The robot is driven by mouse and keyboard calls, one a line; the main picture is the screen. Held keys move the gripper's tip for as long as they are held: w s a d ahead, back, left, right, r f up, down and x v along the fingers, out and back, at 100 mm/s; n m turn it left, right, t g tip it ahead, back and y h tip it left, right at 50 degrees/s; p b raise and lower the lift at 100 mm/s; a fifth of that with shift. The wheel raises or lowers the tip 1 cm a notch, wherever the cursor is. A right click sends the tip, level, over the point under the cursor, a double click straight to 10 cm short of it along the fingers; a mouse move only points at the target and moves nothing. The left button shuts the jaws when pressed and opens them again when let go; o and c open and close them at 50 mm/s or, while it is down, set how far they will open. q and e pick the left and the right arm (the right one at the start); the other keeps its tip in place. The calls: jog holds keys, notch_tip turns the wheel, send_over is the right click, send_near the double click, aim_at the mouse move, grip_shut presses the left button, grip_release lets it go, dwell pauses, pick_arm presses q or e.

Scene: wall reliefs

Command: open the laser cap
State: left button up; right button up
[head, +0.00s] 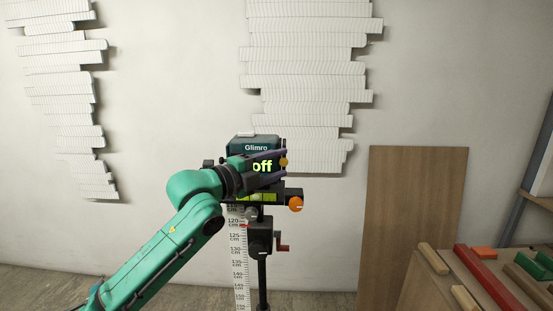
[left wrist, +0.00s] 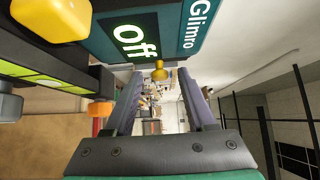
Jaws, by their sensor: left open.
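The laser device, a dark teal box marked Glimro (head: 256,148) with a lit "off" display, stands on a tripod. It also fills the top of the left wrist view (left wrist: 185,45), turned on its side. A small yellow knob (head: 283,162) sits on a thin dark plate at the device's right side; I take this to be the cap. My left gripper (head: 284,164) reaches across the device's front, fingers pointing right. In the left wrist view the yellow knob (left wrist: 160,71) appears between the open fingertips (left wrist: 160,80); contact cannot be told. My right gripper is out of view.
Below the device are an orange knob (head: 296,204), a tripod post with a red crank (head: 282,248) and an upright measuring scale (head: 238,260). A wooden board (head: 415,220) leans on the wall. A bench with coloured blocks (head: 484,275) stands at the right.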

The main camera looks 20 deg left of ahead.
pick_arm(q)
jog(key=shift+s, duration=0.1)
grip_shut()
dwell(1.3)
